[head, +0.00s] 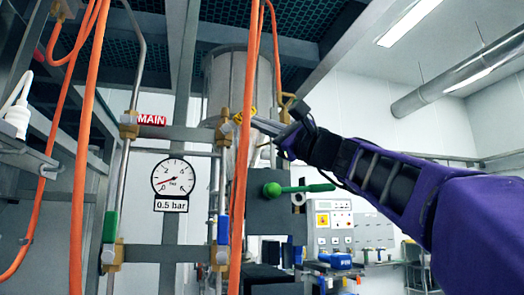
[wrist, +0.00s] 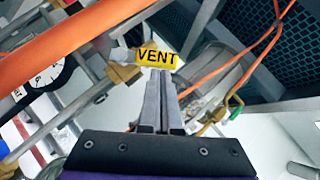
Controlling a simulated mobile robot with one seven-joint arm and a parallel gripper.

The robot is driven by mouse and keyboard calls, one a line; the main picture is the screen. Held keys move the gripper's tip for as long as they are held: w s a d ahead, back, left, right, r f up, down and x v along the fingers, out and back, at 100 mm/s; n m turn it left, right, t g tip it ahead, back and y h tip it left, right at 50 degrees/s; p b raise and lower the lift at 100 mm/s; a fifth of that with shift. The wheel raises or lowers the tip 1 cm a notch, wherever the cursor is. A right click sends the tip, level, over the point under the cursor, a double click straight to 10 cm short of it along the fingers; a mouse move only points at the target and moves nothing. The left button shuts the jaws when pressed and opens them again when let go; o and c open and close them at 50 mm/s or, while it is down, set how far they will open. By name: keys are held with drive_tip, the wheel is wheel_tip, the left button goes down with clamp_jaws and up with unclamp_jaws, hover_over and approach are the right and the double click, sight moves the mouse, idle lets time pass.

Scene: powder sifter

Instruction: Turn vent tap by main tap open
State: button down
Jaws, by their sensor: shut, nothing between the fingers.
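A yellow VENT label (wrist: 157,57) shows in the wrist view just beyond the tips of my gripper (wrist: 161,74). In the head view the yellow tag (head: 240,117) is partly hidden by an orange hose, beside a brass fitting (head: 223,130) on the right-hand pipe. My gripper (head: 256,123) is shut and empty, reaching in from the right close to this tag. Whether it touches anything is unclear. The vent tap's handle is not clearly visible. The red MAIN label (head: 152,120) sits beside another brass fitting (head: 128,129) on the left pipe.
Orange hoses (head: 243,170) hang in front of the pipes, and one crosses the wrist view (wrist: 85,40). A round gauge (head: 173,178) sits between the pipes. A green lever (head: 298,189) sticks out below my arm. Lower brass fittings have green (head: 110,227) and blue (head: 223,229) handles.

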sight(253, 107)
drive_tip(key=shift+s+a+r+n+g+p, duration=0.1)
drive_tip(key=shift+a+r+n+g+p, duration=0.2)
drive_tip(key=shift+r+p, duration=0.3)
drive_tip(key=shift+s+a+r+n+g+p, duration=0.1)
drive_tip(key=shift+a+r+n+g+p, duration=0.1)
drive_tip(key=shift+r+n+g+p, duration=0.3)
drive_tip(key=shift+s+a+r+n+g+p, duration=0.1)
drive_tip(key=shift+a+r+n+g+p, duration=0.15)
drive_tip(key=shift+r+p, duration=0.4)
drive_tip(key=shift+s+a+r, duration=0.15)
drive_tip(key=shift+a+r, duration=0.4)
drive_tip(key=shift+r, duration=0.05)
drive_tip(key=shift+a, duration=0.1)
